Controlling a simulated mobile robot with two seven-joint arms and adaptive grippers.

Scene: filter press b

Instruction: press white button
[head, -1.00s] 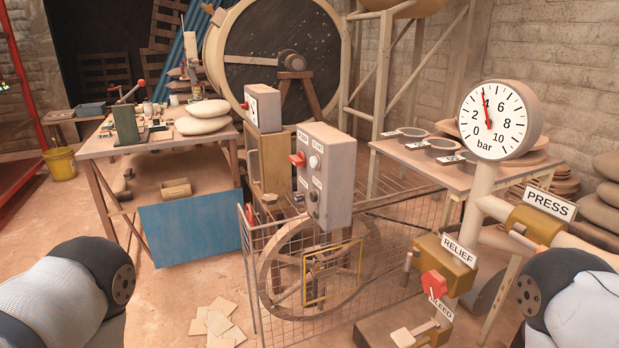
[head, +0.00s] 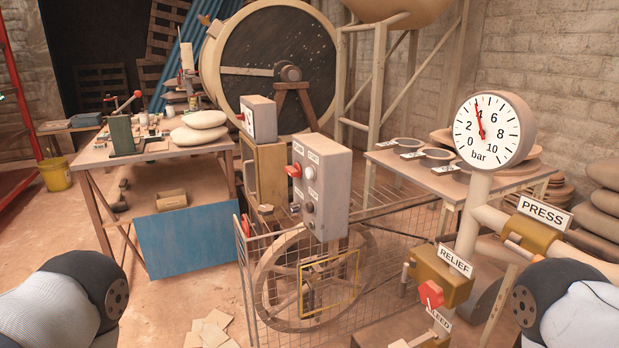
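A grey control box (head: 326,190) stands on a post in the middle of the head view. On its front face, a white button (head: 309,173) sits at the upper right under a small label. A red knob or switch (head: 294,171) is to its left. A dark button (head: 309,207) is below, and another small control (head: 295,207) is at the lower left. Only rounded dark joints of my two arms show, at the lower left and lower right. Both grippers are out of view, and nothing touches the box.
A wire mesh cage (head: 270,295) with a large wheel surrounds the box's post. A pressure gauge (head: 492,132), a yellow relief valve block (head: 440,275) and a press valve (head: 533,232) stand to the right. A cluttered table (head: 100,155) is at the left. Floor in front left is mostly clear.

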